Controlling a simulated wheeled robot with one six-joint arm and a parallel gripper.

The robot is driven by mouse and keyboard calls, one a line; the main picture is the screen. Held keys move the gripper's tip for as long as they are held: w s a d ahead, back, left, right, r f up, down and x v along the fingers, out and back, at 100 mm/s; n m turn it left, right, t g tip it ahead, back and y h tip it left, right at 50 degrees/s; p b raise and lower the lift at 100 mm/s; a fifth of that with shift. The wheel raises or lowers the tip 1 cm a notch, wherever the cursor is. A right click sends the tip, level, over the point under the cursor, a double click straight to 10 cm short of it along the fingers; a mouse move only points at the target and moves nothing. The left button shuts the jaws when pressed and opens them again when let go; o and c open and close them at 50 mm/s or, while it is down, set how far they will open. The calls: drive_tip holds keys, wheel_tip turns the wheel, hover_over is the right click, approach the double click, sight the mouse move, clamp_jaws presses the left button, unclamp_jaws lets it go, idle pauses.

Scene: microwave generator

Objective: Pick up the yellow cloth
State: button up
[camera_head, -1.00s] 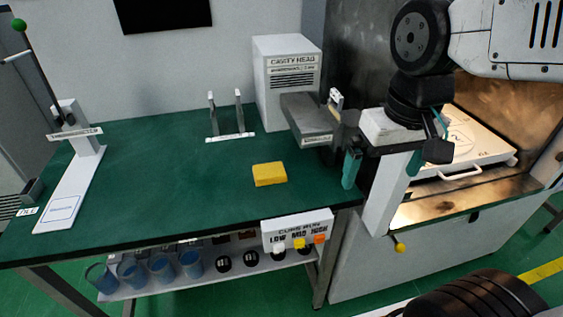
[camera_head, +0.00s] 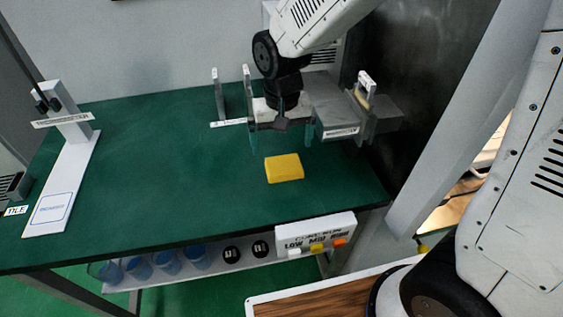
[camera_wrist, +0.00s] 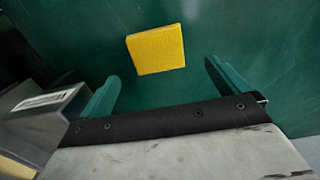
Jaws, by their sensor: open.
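The yellow cloth (camera_head: 284,168) is a flat, thick square lying on the green table (camera_head: 160,185). In the wrist view the cloth (camera_wrist: 156,49) lies beyond my fingertips, roughly between their lines. My gripper (camera_head: 282,140) is open and empty, with its two teal fingers pointing down. In the head view it is just behind and above the cloth, apart from it. The wrist view shows both fingers of my gripper (camera_wrist: 165,82) spread wide.
A grey metal block (camera_head: 345,110) stands close to the right of my gripper. A holder with two uprights (camera_head: 219,95) is behind it on the left. A white stand (camera_head: 70,150) is at the far left. The table left of the cloth is clear.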

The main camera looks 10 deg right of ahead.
sight(283, 164)
drive_tip(key=f, duration=0.6)
drive_tip(key=shift+d+f, duration=0.25)
drive_tip(key=shift+f, duration=0.1)
drive_tip(key=shift+s, duration=0.1)
drive_tip(key=c, duration=0.9)
